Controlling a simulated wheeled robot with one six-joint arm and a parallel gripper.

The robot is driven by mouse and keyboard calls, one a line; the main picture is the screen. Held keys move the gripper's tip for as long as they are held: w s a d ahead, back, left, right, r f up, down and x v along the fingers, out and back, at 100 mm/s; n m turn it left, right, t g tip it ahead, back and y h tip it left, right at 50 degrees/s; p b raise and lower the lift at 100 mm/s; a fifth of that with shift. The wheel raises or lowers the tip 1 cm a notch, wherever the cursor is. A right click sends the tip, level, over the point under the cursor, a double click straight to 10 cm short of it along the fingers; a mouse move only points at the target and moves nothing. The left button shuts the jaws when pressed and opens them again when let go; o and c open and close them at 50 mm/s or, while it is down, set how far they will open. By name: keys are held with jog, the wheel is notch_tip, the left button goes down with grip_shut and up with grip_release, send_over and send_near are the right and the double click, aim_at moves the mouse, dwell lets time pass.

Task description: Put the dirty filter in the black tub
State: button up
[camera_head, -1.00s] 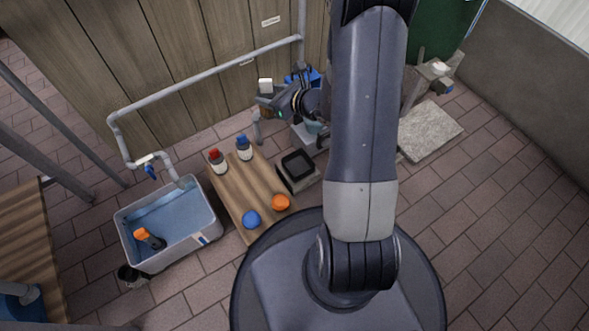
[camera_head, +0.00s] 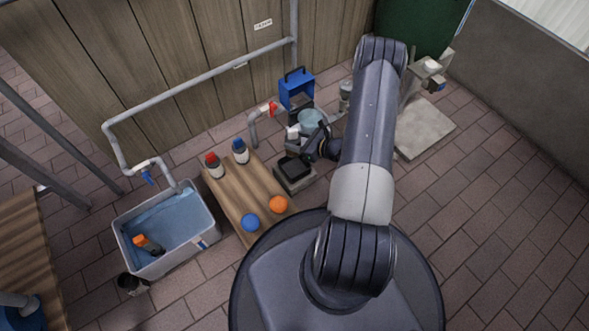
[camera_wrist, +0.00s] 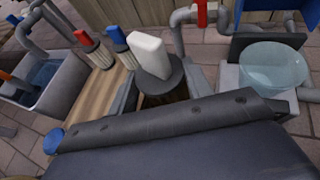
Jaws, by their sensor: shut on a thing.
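My gripper (camera_head: 304,146) is shut on the dirty filter (camera_head: 292,132), which has a white block on top. In the wrist view the filter (camera_wrist: 160,78) shows this white block, a dark grey round cap and a strip of brown body below; its lower part is hidden by my gripper's dark body. The small square black tub (camera_head: 284,174) sits on a grey block beside the wooden bench. The filter and gripper are just behind and above the tub in the head view and partly cover it; the height gap cannot be told.
Left is a water tub (camera_head: 130,235). Pipes, a clear bowl (camera_wrist: 272,66) and a blue box (camera_head: 297,88) stand behind.

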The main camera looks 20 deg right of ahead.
jog(key=shift+s+d+f, duration=0.1)
jog(key=shift+s+f, duration=0.2)
jog(key=shift+f, duration=0.45)
notch_tip(320, 180, down, 10)
jog(key=b, duration=0.4)
jog(key=shift+b, duration=0.3)
jog(key=shift+f, duration=0.15)
jog(key=o, duration=1)
jog(key=shift+r, duration=0.3)
jog(key=p+v, duration=0.4)
jog(key=v, duration=0.8)
jog(key=shift+f, duration=0.2)
jog(key=shift+d, duration=0.1)
